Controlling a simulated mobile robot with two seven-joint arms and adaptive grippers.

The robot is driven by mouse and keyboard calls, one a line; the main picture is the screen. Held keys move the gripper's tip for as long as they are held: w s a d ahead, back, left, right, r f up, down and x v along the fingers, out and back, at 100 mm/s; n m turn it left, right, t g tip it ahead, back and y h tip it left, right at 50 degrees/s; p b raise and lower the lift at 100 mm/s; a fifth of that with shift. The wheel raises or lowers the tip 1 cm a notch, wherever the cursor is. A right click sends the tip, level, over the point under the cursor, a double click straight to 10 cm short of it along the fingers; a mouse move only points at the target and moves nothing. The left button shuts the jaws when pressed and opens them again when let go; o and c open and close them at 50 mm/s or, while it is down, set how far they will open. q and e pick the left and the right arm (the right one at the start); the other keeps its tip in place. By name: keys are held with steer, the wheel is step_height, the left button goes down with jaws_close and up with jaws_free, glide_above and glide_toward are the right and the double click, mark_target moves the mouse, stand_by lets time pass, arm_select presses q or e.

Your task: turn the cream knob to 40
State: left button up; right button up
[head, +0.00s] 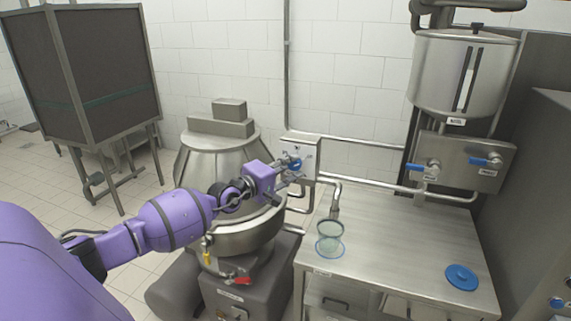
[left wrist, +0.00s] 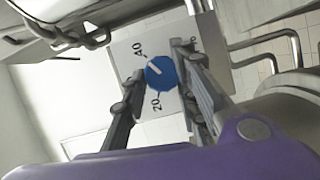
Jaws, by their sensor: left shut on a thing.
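A blue round knob (head: 296,164) sits on a pale control plate (head: 309,150) on the wall behind the vat; I see no cream knob. In the left wrist view the knob (left wrist: 164,77) carries a pale pointer line, with the labels 40 and 20 printed beside it. The pointer is directed to the upper left, between the two labels and closer to 40. My left gripper (head: 287,166) is shut on the blue knob, one finger on each side, also seen in the left wrist view (left wrist: 160,66). My right gripper is not in view.
A steel vat (head: 214,160) stands under my left arm. A steel table (head: 400,252) bears a clear cup (head: 329,232) under a spout and a blue disc (head: 461,277). A steel tank (head: 462,75) with two blue-handled valves below it is at the right. A dark screen (head: 95,75) stands at left.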

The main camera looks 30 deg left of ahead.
arm_select(q)
steer(key=shift+w+r, duration=0.15)
steer(key=shift+r, duration=0.65)
steer(key=o, duration=1)
steer(key=shift+f, duration=0.2)
steer(key=shift+f, duration=0.3)
steer(key=shift+s+f, duration=0.1)
steer(key=shift+s, duration=0.15)
steer(key=s, duration=0.4)
steer(key=s+a, duration=0.1)
steer(key=s, duration=0.2)
steer(key=s+r, duration=0.1)
steer(key=s, duration=0.3)
steer(key=shift+s+a, duration=0.3)
steer(key=shift+a, duration=0.05)
